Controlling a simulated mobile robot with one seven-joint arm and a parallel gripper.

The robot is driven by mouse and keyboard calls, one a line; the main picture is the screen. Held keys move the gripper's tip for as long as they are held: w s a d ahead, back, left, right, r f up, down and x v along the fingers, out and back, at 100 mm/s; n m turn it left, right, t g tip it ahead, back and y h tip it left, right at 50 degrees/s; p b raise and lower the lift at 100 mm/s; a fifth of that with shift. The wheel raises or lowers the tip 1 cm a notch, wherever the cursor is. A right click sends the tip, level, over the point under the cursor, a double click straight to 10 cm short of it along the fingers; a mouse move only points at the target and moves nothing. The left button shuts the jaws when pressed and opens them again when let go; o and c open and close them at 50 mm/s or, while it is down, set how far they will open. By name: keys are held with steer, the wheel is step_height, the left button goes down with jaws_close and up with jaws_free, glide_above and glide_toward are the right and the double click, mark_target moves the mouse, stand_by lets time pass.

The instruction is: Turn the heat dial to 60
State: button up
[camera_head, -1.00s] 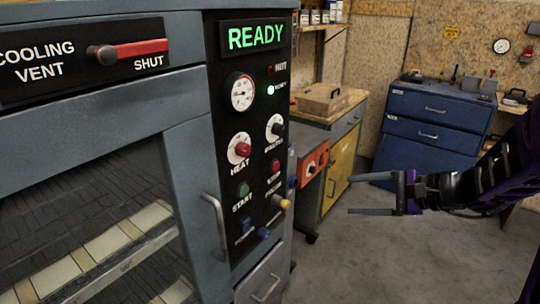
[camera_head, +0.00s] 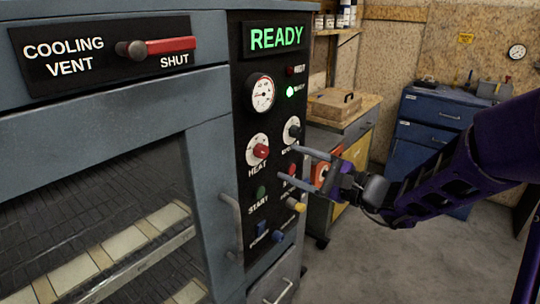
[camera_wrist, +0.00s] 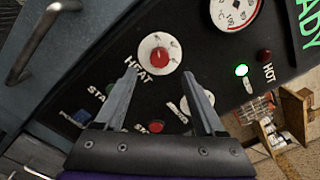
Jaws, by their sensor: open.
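The heat dial (camera_head: 259,150) is a red knob on a white round scale, on the black control panel (camera_head: 240,90). In the wrist view the heat dial (camera_wrist: 159,54) lies ahead of my fingertips, roughly between their lines, with the word HEAT beside it. Its scale numbers are too small to read. My gripper (camera_head: 298,162) is open and empty, to the right of the dial and apart from it. In the wrist view both fingers of my gripper (camera_wrist: 170,77) are spread over the panel.
A second white dial (camera_head: 292,131) sits right of the heat dial. The START button (camera_head: 261,192) and other buttons are below it. A gauge (camera_head: 261,94) and a green READY display (camera_head: 276,38) are above. A door handle (camera_head: 232,222) juts out at lower left.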

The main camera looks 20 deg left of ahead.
mark_target(265, 152)
steer(key=x, duration=0.7)
steer(key=shift+a, duration=0.15)
jaws_close()
